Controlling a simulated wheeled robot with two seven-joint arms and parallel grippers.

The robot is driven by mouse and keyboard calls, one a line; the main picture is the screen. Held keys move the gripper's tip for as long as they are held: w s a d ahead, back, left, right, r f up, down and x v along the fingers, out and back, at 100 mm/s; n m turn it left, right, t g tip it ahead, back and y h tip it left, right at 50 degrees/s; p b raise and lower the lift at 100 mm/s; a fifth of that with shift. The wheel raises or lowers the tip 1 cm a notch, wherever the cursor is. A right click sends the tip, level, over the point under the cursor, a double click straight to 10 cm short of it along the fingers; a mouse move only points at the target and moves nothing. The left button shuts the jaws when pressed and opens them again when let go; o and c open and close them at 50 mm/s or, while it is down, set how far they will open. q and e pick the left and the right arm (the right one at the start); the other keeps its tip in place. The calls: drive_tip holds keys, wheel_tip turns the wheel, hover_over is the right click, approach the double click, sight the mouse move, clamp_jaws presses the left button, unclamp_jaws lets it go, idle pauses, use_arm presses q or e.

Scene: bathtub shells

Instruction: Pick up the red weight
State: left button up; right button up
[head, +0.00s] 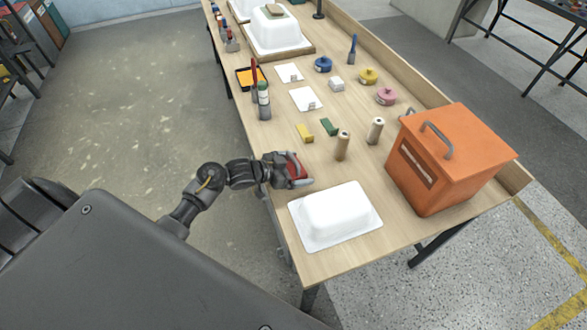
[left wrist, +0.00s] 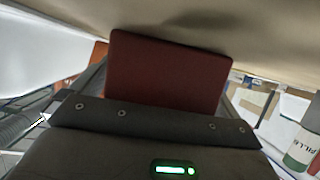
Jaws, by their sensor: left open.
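The red weight (head: 298,167) sits on the wooden table near its left edge, just behind the white tub shell in the head view. My left gripper (head: 290,171) is at the weight, with its fingers around or beside it; the gripper partly hides it. In the left wrist view the weight shows as a dark red block (left wrist: 167,72) straight in front of the palm. The left gripper is open, and whether its fingers touch the weight cannot be made out. My right gripper is not in view.
The white tub shell (head: 336,216) lies close to the left gripper. An orange box (head: 447,160) stands to the right.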

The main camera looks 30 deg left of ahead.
use_arm(q)
drive_tip(key=shift+w+d+f, duration=0.1)
drive_tip(key=shift+w, duration=0.15)
drive_tip(key=shift+c, duration=0.4)
drive_tip(key=c, duration=1.7)
drive_tip(key=shift+w+r, duration=0.15)
drive_tip(key=shift+r, duration=0.05)
drive_tip(key=shift+c, duration=0.9)
